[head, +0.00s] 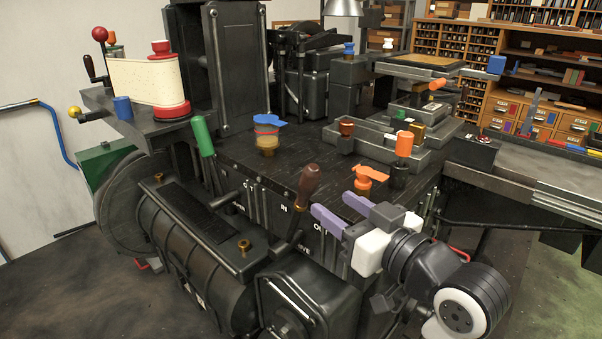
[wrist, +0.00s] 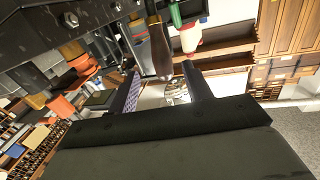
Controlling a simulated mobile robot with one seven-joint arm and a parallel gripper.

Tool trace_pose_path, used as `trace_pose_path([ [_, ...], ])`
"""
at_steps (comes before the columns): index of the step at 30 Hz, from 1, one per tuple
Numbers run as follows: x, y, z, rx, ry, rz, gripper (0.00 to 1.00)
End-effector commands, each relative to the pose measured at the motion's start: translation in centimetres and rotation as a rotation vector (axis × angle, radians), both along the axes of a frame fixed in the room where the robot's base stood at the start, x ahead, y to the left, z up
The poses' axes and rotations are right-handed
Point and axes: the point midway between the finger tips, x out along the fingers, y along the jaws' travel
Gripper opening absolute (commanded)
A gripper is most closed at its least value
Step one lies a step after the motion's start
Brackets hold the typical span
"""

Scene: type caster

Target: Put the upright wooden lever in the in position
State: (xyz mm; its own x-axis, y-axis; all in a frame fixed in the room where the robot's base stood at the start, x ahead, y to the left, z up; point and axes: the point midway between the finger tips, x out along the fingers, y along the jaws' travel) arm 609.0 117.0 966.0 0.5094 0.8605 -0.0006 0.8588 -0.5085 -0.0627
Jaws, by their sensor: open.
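The wooden lever (head: 309,184) has a dark brown handle on a black shaft. It stands up, tilted a little right, at the front edge of the black machine in the head view. My gripper (head: 334,206) has purple fingers and is open, just right of the handle. In the wrist view the brown handle (wrist: 160,52) shows beyond and between the fingertips (wrist: 161,80). I see no clear contact.
A green-handled lever (head: 203,136) rises to the left. An orange knob (head: 371,178) sits behind my gripper, and another orange-topped handle (head: 404,145) stands farther back. A black cylindrical housing (head: 200,260) fills the front left.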

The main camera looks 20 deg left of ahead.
Motion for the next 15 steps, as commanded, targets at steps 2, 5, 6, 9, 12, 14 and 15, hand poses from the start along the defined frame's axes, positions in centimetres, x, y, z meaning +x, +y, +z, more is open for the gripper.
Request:
trace_pose_path([
  [2,0.3,0.5,0.8,0.002,0.006,0.004,0.5],
  [5,0.6,1.0,0.8,0.002,0.005,0.002,0.5],
  [6,0.7,1.2,0.8,0.003,0.004,0.002,0.5],
  [9,0.9,1.7,0.7,0.001,0.005,0.002,0.5],
  [12,1.5,3.0,0.2,-0.001,0.001,0.006,0.5],
  [14,2.2,4.2,0.1,-0.002,0.0,0.005,0.5],
  [15,2.6,4.9,0.1,-0.002,0.0,0.006,0.5],
])
